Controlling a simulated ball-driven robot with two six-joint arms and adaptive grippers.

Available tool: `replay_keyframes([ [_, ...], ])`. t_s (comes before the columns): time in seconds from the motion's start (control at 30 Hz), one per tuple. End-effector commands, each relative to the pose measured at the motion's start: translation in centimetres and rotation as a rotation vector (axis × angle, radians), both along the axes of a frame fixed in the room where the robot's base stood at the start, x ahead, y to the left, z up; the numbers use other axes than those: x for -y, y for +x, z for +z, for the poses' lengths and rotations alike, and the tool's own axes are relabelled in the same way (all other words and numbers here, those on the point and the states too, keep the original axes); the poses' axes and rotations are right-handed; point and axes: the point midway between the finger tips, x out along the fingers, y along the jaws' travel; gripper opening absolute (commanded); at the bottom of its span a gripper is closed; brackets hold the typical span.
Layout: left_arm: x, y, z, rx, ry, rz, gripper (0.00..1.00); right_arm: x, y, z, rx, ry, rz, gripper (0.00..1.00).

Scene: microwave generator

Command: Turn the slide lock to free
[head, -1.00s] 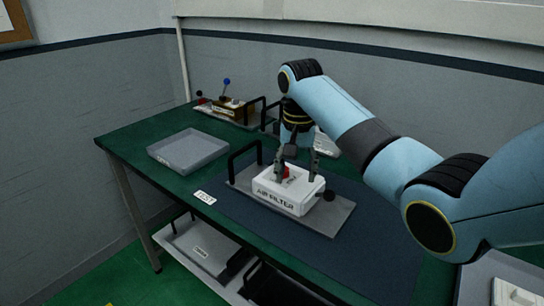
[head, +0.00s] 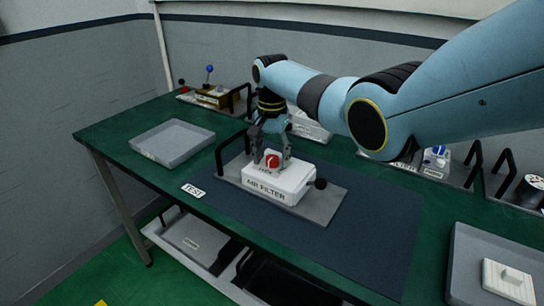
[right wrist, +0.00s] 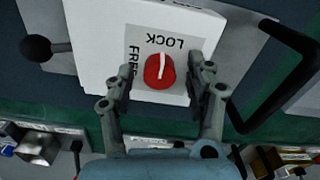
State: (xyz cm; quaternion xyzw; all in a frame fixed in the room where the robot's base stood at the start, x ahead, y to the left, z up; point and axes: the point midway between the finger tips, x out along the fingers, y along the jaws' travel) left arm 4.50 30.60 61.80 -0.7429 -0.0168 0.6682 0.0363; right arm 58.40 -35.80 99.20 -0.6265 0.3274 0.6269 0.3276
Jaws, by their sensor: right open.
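The white air filter box (head: 280,183) sits on a grey plate (head: 320,206) on the table's dark mat. A round red knob (head: 272,161) is on its top. In the right wrist view the red knob (right wrist: 159,72) has a white pointer line towards the word LOCK; the word FREE is to its left, partly covered by a finger. My right gripper (head: 272,158) points down over the box, open, with one finger on each side of the knob; the right wrist view shows gaps between the fingers (right wrist: 160,65) and the knob. My left gripper is not in view.
A black ball-ended handle (head: 320,184) sticks out right of the box, and a black bar handle (head: 232,150) stands behind its left. An empty grey tray (head: 172,144) is at left. Another tray (head: 470,262) holding a white part is at right front. The mat in front is clear.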

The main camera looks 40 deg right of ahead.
Motion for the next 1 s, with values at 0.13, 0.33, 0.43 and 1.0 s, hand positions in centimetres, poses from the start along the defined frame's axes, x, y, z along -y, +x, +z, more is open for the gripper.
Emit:
replay_keyframes([
  [0.13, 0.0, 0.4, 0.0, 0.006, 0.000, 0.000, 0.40, 0.0, 0.0, -0.3, 0.000, 0.000, 0.001, 0.55],
  [0.33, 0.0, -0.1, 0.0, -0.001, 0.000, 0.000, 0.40, 0.0, 0.0, -0.3, 0.000, 0.000, 0.001, 0.50],
  [0.43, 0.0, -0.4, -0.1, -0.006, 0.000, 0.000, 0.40, 0.0, 0.0, -0.3, 0.000, 0.000, 0.001, 0.37],
  [1.0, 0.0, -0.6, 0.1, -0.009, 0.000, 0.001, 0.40, 0.0, 0.0, -0.2, -0.001, -0.001, 0.032, 0.00],
])
